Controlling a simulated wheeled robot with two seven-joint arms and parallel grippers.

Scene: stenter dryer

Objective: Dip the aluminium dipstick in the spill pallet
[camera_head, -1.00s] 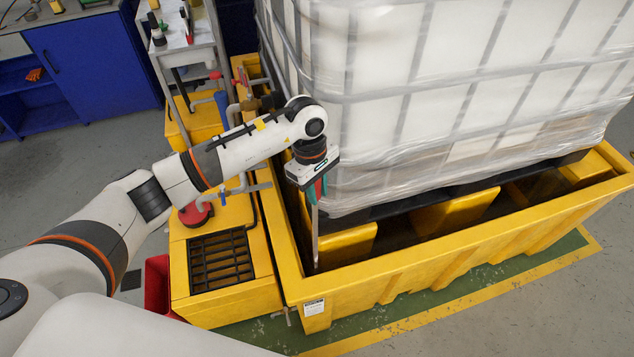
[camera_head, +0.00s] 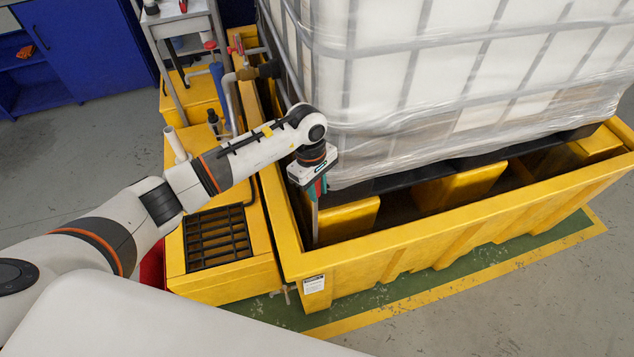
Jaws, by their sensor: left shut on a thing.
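The yellow spill pallet (camera_head: 292,245) stands under a white wrapped tank, with a dark open sump along its front. My left gripper (camera_head: 317,190) points down over the pallet's front left corner and is shut on the dipstick. The aluminium dipstick (camera_head: 315,226) is a thin grey rod that hangs close to upright below the jaws. Its lower part is inside the pallet, near the left wall; I cannot tell whether its tip touches the bottom or any liquid. My right gripper is not in view.
The caged white tank (camera_head: 470,75) stands close to the right of my left wrist. A yellow box with a black grate (camera_head: 217,238) adjoins the pallet on the left. Pipes and a valve (camera_head: 268,69) are behind, beside a metal trolley (camera_head: 182,22). Floor is clear at front right.

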